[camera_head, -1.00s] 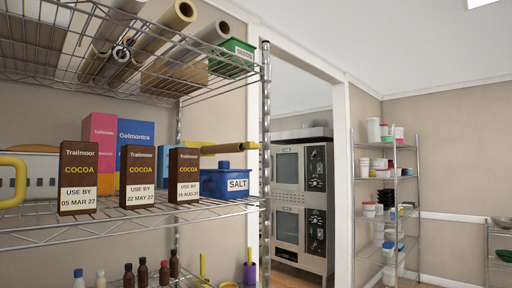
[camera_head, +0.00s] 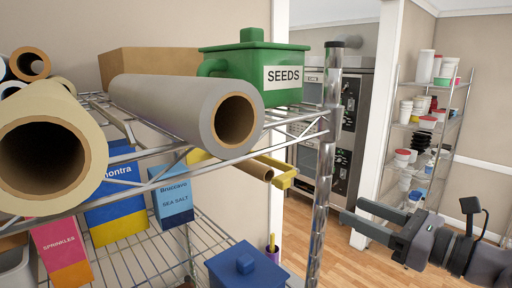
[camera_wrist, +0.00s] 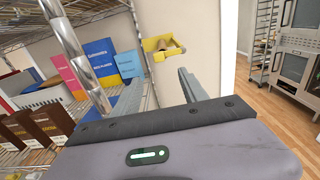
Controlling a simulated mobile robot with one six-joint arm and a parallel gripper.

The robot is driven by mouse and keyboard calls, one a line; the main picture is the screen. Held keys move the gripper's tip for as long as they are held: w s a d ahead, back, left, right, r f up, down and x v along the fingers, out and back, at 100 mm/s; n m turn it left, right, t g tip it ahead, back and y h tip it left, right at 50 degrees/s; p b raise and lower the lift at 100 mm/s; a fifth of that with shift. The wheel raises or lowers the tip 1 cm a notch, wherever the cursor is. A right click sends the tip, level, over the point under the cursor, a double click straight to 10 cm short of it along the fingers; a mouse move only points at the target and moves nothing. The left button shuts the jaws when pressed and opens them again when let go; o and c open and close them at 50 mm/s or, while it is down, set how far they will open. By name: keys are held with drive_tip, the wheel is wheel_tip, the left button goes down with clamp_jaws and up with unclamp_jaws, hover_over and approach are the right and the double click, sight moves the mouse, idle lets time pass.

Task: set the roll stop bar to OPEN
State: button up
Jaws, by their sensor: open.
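A yellow bracket-like bar (camera_head: 284,177), which looks like the roll stop bar, sticks out beyond the upper wire shelf, with the end of a brown roll (camera_head: 254,169) inside it. In the wrist view the yellow bar (camera_wrist: 163,56) lies ahead, around the roll's end. I see no OPEN marking and cannot tell its setting. My gripper (camera_head: 348,210) is open and empty, right of the shelf post and apart from the bar. In the wrist view its two fingers (camera_wrist: 160,82) point toward the bar, which is beyond them.
A chrome post (camera_head: 320,180) stands between the bar and my gripper. A grey roll (camera_head: 185,106), a cream roll (camera_head: 50,150) and a green SEEDS tub (camera_head: 255,68) are on the top shelf. A blue tub (camera_head: 243,268) sits lower. Floor (camera_head: 340,255) right of the post is open.

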sight(287, 181)
drive_tip(key=p+x, duration=0.1)
drive_tip(key=x, duration=0.7)
drive_tip(key=p+x, duration=0.1)
drive_tip(key=x, duration=0.7)
drive_tip(key=shift+s+a+r+p, duration=0.1)
drive_tip(key=shift+a+r+p, duration=0.05)
drive_tip(key=shift+a+p, duration=0.25)
drive_tip(key=shift+x, duration=0.8)
drive_tip(key=shift+d, duration=0.1)
clamp_jaws()
